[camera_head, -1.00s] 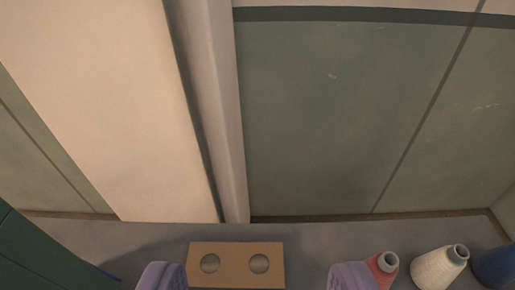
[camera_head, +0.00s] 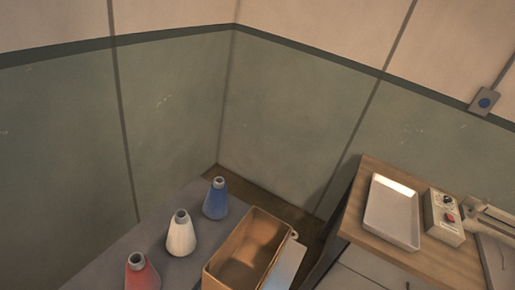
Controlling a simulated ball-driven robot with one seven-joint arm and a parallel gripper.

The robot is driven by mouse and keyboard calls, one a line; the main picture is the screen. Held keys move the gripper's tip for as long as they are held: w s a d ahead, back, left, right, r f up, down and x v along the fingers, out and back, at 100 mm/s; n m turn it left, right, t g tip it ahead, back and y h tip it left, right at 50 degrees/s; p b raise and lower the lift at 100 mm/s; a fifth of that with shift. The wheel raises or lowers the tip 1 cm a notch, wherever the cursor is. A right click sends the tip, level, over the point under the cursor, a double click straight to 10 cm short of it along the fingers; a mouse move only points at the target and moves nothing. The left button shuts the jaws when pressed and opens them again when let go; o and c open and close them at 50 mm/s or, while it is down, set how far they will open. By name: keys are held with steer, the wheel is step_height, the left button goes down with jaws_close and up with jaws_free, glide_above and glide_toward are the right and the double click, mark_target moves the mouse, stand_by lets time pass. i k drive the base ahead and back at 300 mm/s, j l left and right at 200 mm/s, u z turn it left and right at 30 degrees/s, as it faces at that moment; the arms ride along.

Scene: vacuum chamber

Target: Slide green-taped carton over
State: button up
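No green tape shows on anything in view. An open-topped brown box (camera_head: 222,270) stands at the bottom centre, at the right end of a grey surface. Its inside looks empty, and its lower part is cut off by the picture edge. I cannot tell whether it is the carton. A pale grey flat piece (camera_head: 285,266) lies against its right side. My gripper is not in view.
A wooden-topped bench (camera_head: 365,231) at right holds a metal tray (camera_head: 390,215) and a control box (camera_head: 444,217). Walls meet in a corner behind.

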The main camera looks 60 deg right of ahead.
mark_target(244, 263)
steer(key=z, duration=1.5)
